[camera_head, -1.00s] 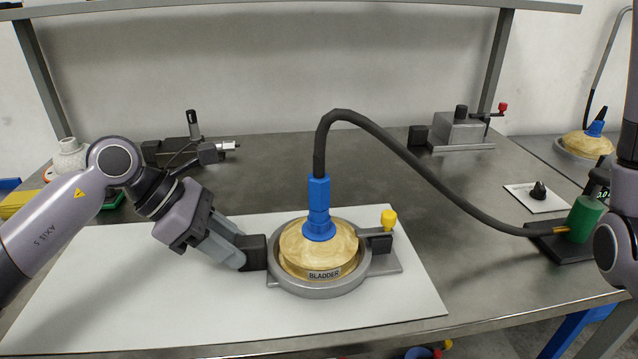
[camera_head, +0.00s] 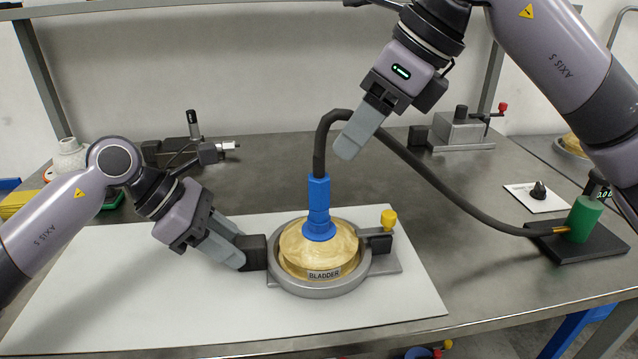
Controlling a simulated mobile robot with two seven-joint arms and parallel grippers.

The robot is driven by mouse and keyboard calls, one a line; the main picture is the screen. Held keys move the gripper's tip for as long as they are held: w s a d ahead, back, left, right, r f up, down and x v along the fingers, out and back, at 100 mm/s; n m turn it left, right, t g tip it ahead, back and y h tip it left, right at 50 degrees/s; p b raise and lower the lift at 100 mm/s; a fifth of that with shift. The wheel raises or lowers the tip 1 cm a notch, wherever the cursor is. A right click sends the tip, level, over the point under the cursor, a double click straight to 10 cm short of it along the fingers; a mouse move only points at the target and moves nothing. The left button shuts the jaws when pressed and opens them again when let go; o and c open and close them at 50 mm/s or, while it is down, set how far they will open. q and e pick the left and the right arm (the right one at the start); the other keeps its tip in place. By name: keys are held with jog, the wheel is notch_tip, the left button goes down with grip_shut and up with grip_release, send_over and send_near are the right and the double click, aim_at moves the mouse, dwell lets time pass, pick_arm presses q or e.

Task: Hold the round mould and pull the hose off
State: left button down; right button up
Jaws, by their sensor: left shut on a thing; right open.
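The round mould (camera_head: 318,290) is a grey metal ring on a plate, with a golden domed bladder (camera_head: 300,252) labelled "BLADDER" inside it. The black hose (camera_head: 405,153) stands up from the bladder through a blue connector (camera_head: 319,197), arches over and runs right to a green cylinder (camera_head: 583,220). The connector sits on top of the bladder. My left gripper (camera_head: 252,252) is shut on the dark block at the mould's left side. My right gripper (camera_head: 352,145) is open and empty, angled down beside the hose's bend, above and right of the connector. Its far finger is partly hidden.
A white sheet (camera_head: 110,290) lies under the mould. A yellow-knobbed clamp (camera_head: 388,220) is on the mould's right. A grey vice-like block (camera_head: 460,132) stands at the back right, and a black knob on a white card (camera_head: 537,196) lies at the right.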

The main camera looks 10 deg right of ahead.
aim_at(325, 177)
jog(key=shift+x, duration=4.4)
grip_shut()
